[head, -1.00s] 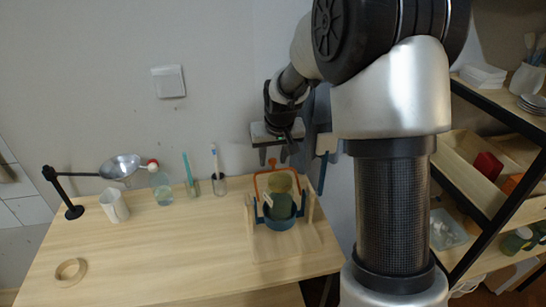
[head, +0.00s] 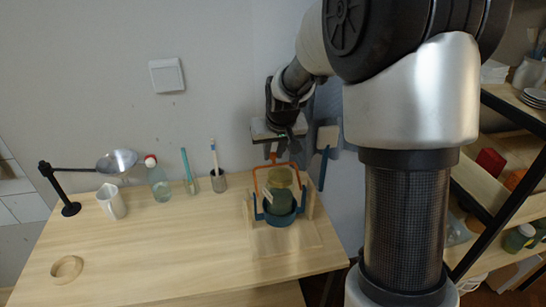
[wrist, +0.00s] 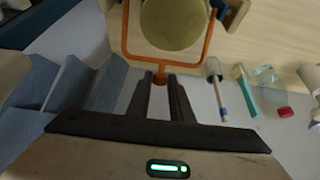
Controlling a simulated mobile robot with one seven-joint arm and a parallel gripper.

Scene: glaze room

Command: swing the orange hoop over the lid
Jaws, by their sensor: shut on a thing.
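The orange hoop (head: 272,170) is a squared bail hinged on the sides of a blue holder (head: 279,218). It stands up behind the round olive lid (head: 281,179), not across it. In the wrist view the hoop (wrist: 206,50) frames the near side of the lid (wrist: 176,24). My gripper (wrist: 160,80) is shut on the small orange knob at the middle of the hoop's bar. In the head view my gripper (head: 274,155) is behind and above the lid. The jar under the lid is partly hidden by the holder.
The holder stands on a wooden base on the table (head: 160,245). A wooden ring (head: 67,268) lies front left. The wall is close behind.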

